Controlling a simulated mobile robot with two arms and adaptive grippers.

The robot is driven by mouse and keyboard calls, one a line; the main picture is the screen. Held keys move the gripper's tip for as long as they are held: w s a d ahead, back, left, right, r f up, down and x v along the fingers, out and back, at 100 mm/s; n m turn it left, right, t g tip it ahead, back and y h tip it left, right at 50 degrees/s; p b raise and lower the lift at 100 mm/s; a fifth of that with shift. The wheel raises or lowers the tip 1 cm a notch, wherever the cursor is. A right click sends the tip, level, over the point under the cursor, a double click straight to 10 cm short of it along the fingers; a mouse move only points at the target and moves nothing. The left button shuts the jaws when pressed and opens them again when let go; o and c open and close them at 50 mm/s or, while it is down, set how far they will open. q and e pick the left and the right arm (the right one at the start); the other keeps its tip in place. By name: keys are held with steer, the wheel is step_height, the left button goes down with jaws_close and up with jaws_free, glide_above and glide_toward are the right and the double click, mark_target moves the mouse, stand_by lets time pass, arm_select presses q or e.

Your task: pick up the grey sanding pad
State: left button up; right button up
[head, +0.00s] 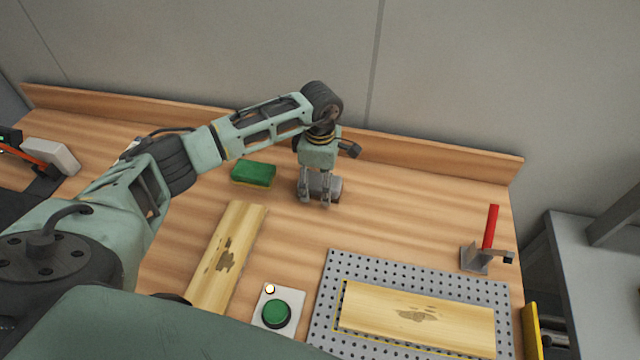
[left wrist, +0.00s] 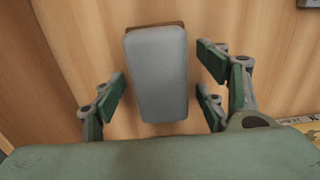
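The grey sanding pad (head: 334,186) lies on the wooden bench near its back, partly hidden behind my left gripper's fingers in the head view. In the left wrist view the sanding pad (left wrist: 157,70) is a grey block with a brown edge at its far end. My left gripper (head: 316,198) points down over the pad. In the left wrist view its fingers (left wrist: 160,96) stand open on both sides of the pad, with a gap on each side. My right gripper is not in view.
A green sponge (head: 253,174) lies left of the pad. A stained board (head: 228,255), a green button (head: 276,313) and a perforated plate (head: 330,290) with another stained board (head: 417,317) are nearer. A red-handled clamp (head: 490,228) stands right. The bench has a raised back edge (head: 430,159).

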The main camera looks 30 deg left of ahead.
arm_select(q)
steer(key=c, duration=1.2)
steer(key=shift+c, duration=0.2)
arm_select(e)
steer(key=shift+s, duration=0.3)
arm_select(q)
steer(key=shift+r+b, duration=0.3)
steer(key=shift+r, duration=0.1)
steer(key=r+b, duration=0.1)
steer(key=d+r+b, duration=0.1)
steer(key=r, duration=0.1)
steer(key=shift+d+r, duration=0.1)
steer(key=shift+r, duration=0.2)
steer(key=s+d+r+b, duration=0.3)
steer(key=d+r, duration=0.3)
steer(key=d, duration=0.4)
steer(key=shift+r+b, duration=0.35)
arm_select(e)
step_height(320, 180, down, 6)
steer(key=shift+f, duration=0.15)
